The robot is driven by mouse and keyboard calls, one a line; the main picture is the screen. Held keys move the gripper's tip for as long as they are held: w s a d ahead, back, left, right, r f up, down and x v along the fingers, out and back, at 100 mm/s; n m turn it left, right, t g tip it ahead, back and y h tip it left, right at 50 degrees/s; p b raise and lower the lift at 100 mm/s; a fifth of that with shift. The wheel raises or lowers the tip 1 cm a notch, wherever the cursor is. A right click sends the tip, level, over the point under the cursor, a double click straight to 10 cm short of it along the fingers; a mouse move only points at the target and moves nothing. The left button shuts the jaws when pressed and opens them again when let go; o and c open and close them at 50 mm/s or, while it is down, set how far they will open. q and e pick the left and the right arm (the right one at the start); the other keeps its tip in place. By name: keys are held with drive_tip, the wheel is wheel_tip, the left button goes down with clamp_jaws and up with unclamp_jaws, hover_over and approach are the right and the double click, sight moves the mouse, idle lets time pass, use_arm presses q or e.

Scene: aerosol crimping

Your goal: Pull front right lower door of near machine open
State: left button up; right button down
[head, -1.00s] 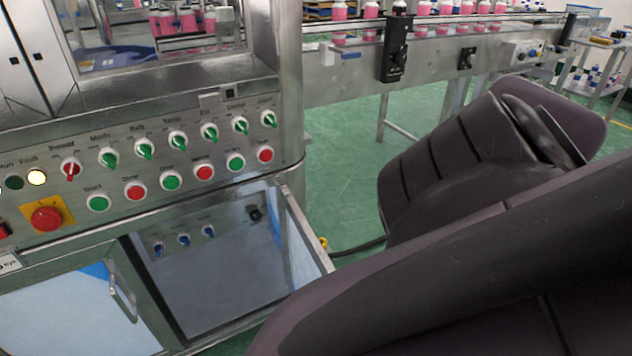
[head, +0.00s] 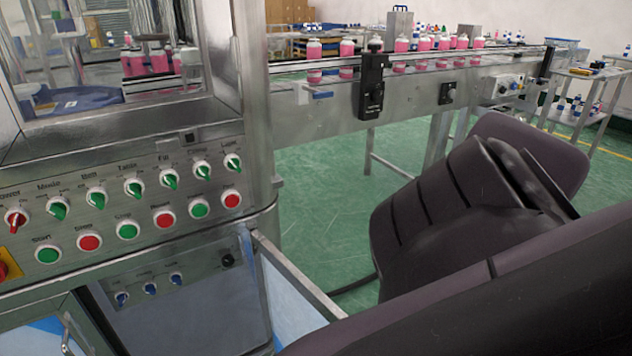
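The near machine (head: 120,270) stands at the left, with a slanted panel of green and red buttons and green-handled knobs. Its front right lower door (head: 292,292) stands open, swung outward to the right of the cabinet opening. The open cabinet (head: 190,310) shows a pale interior with several blue knobs inside. My dark right arm covers the lower right and hides the door's near end. Neither gripper is in view, so I cannot tell whether the door is held.
A conveyor (head: 420,85) with pink bottles (head: 400,48) runs along the back. A small black control box (head: 372,88) hangs on its front. Shelved carts (head: 590,90) stand at the far right. Green floor (head: 325,180) is clear between machine and conveyor.

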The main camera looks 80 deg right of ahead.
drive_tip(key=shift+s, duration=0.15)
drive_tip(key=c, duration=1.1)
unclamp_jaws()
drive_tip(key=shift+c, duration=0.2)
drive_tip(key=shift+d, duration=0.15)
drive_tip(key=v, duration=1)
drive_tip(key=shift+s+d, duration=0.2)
